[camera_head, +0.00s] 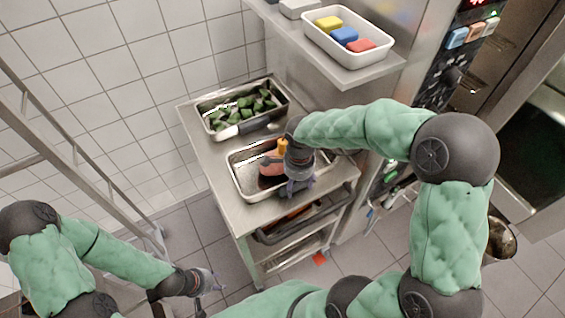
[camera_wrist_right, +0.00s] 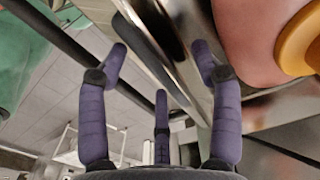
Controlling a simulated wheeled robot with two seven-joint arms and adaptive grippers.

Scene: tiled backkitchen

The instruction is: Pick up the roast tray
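The roast tray (camera_head: 238,184) is a shallow metal pan on the steel table, with a pinkish-brown roast (camera_head: 268,170) inside. My right gripper (camera_head: 298,187) is at the tray's front right edge, and my forearm and wrist hide part of the tray. In the right wrist view, the purple fingers of my right gripper (camera_wrist_right: 160,52) are spread apart. The metal tray rim (camera_wrist_right: 172,75) runs between them, and no firm closure shows. The pink roast (camera_wrist_right: 252,35) is close on the right. My left gripper (camera_head: 207,282) is low at the left, away from the table; its opening is too small to tell.
A shelf above holds a white bin (camera_head: 318,46) with coloured blocks. A metal ladder rail (camera_head: 75,155) is at the left.

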